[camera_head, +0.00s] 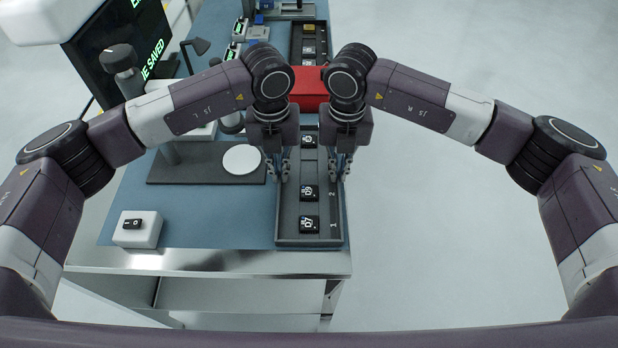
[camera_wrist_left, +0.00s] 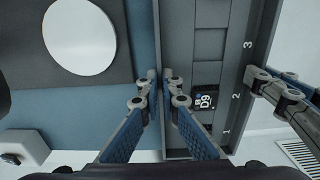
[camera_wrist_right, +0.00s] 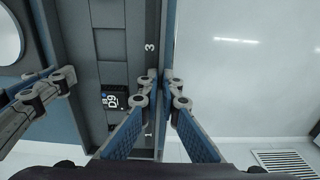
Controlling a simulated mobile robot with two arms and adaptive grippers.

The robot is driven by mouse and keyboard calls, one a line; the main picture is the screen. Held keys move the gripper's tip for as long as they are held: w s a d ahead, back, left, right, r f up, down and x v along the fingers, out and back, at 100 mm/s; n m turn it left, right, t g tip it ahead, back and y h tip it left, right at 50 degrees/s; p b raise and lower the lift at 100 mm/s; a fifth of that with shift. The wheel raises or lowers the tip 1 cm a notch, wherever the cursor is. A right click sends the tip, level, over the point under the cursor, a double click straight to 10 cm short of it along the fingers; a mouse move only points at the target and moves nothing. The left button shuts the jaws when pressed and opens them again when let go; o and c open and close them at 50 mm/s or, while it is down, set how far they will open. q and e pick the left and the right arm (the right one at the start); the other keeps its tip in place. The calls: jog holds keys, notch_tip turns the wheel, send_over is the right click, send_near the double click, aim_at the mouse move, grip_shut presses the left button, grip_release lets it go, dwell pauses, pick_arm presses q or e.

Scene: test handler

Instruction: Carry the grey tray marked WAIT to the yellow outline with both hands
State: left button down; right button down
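A long dark grey tray (camera_head: 288,212) lies along the right side of the blue bench top, with slot numbers on its right strip and black chips (camera_head: 309,192) in some slots. No WAIT mark is readable. My left gripper (camera_head: 278,168) has its fingertips on either side of the tray's left wall, closed on it; the tray also shows in the left wrist view (camera_wrist_left: 205,45). My right gripper (camera_head: 341,168) is closed on the right wall in the same way, and the tray shows in the right wrist view (camera_wrist_right: 110,45). I see no yellow outline.
A red block (camera_head: 309,84) stands beyond the tray, with another dark tray (camera_head: 297,40) behind it. Left of the tray are a dark stand with a white disc (camera_head: 242,159) and a white switch box (camera_head: 138,229). Open floor lies to the right.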

pick_arm(q)
jog(key=shift+r, duration=0.2)
pick_arm(e)
jog(key=shift+r, duration=0.2)
